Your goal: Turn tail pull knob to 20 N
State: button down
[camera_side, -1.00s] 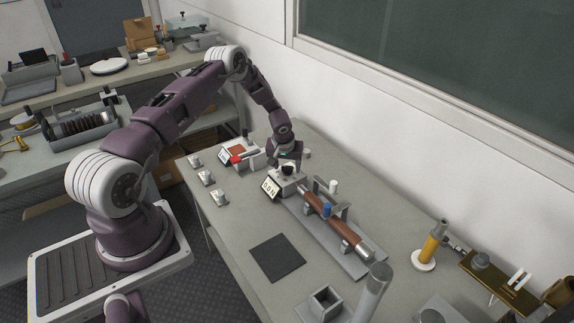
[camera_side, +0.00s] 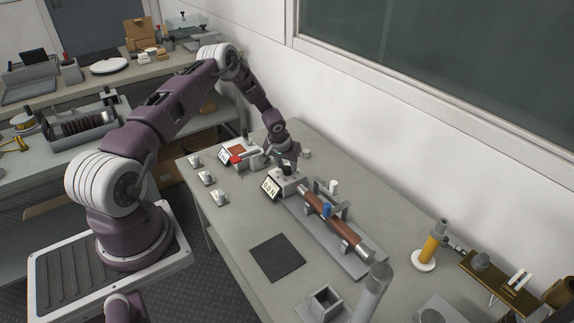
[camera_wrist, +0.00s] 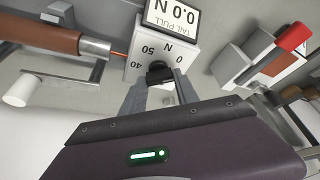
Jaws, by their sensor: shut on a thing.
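The tail pull unit is a white box (camera_side: 286,185) with a tilted display (camera_side: 270,187). In the wrist view the display (camera_wrist: 172,14) appears upside down and reads TAIL PULL 0.0 N. The dark tail pull knob (camera_wrist: 160,73) sits on the box's top face, with printed numbers 40, 50 and 0 and an N visible around it. My gripper (camera_wrist: 161,80) is shut on the knob, one finger on each side. In the side view my gripper (camera_side: 288,167) comes down on the box from above and hides much of the knob.
A brown fuse rod (camera_side: 325,213) lies in a grey fixture to the box's right, joined by a thin orange line in the wrist view. A unit with a red-tipped lever (camera_side: 238,159) stands to the left. A dark mat (camera_side: 277,258) lies in front.

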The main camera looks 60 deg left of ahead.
jog(key=m+h, duration=0.1)
jog(key=m, duration=0.3)
jog(key=shift+a+t+h, duration=0.15)
jog(key=shift+t+h, duration=0.25)
jog(key=m+h, duration=0.1)
jog(key=m, duration=0.2)
jog(key=m+h, duration=0.1)
jog(key=m, duration=0.2)
jog(key=shift+a, duration=0.15)
jog(key=m, duration=0.2)
jog(key=m+g+h, duration=0.1)
jog(key=m, duration=0.1)
jog(key=shift+a+h, duration=0.1)
jog(key=shift+h, duration=0.2)
jog(key=shift+w+m+g+h, duration=0.1)
jog(key=shift+m+g+h, duration=0.2)
jog(key=shift+m, duration=0.95)
jog(key=shift+m+g+h, duration=0.2)
jog(key=shift+m+g, duration=0.2)
jog(key=shift+m, duration=0.85)
jog(key=c, duration=0.9)
grip_release()
